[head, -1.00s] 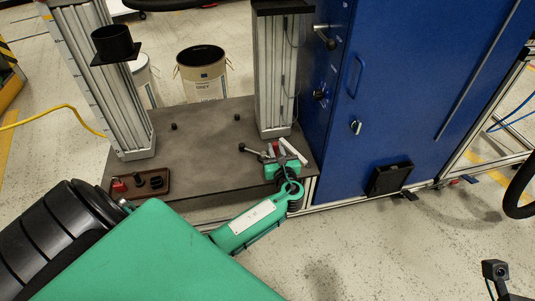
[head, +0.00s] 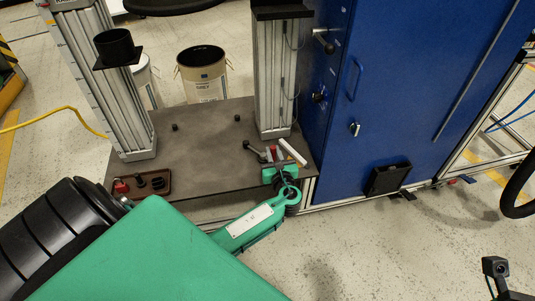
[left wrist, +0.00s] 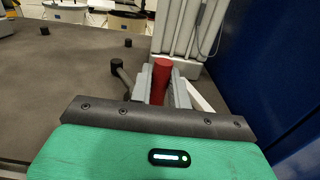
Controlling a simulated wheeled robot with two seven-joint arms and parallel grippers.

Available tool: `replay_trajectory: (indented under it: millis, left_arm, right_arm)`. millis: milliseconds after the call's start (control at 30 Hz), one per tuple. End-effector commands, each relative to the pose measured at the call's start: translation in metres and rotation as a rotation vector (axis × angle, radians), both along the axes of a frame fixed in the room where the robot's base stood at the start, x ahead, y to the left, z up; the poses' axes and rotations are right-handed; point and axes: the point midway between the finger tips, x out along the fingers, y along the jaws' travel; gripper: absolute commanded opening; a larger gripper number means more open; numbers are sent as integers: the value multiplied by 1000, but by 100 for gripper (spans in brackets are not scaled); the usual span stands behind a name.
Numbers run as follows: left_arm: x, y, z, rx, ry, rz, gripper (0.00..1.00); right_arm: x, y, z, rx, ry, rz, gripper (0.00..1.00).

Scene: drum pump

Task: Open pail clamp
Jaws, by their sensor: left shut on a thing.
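The pail clamp shows as a red handle (head: 273,152) and a black-knobbed lever (head: 247,145) at the right end of the grey platform, by the foot of the right column. In the left wrist view the red handle (left wrist: 160,82) stands up between my finger pads, and the black-knobbed lever (left wrist: 118,66) is just left of them. My left gripper (head: 284,155) is shut on the red handle; its fingers also show in the left wrist view (left wrist: 162,92). The clamp's lower part is hidden behind my gripper. My right gripper is not in view.
The grey platform (head: 205,135) carries two aluminium columns, the right one (head: 273,70) close behind my gripper. A blue cabinet (head: 410,80) stands to the right. A cream pail (head: 203,75) stands on the floor behind. A brown tray (head: 152,184) lies at the platform's left front.

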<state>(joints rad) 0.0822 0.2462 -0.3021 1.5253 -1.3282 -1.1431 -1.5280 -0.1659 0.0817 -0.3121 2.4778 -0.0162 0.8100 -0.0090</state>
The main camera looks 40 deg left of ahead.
Motion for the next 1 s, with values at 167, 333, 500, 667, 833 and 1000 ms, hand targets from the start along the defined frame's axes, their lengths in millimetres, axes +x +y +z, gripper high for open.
replay_trajectory:
  millis: [167,333,500,667,833,1000]
  left_arm:
    - [-6,3,1,2,2,6,7]
    - [-6,3,0,3,2,6,7]
    - [-6,4,0,3,2,7,7]
    - [-10,5,1,3,2,7,7]
    - [-15,7,1,4,3,7,7]
    - [-15,6,0,3,1,6,7]
  right_arm:
    - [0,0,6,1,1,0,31]
    - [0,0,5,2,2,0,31]
    - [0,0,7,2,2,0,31]
    - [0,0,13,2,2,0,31]
    - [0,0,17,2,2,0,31]
    - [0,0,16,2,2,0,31]
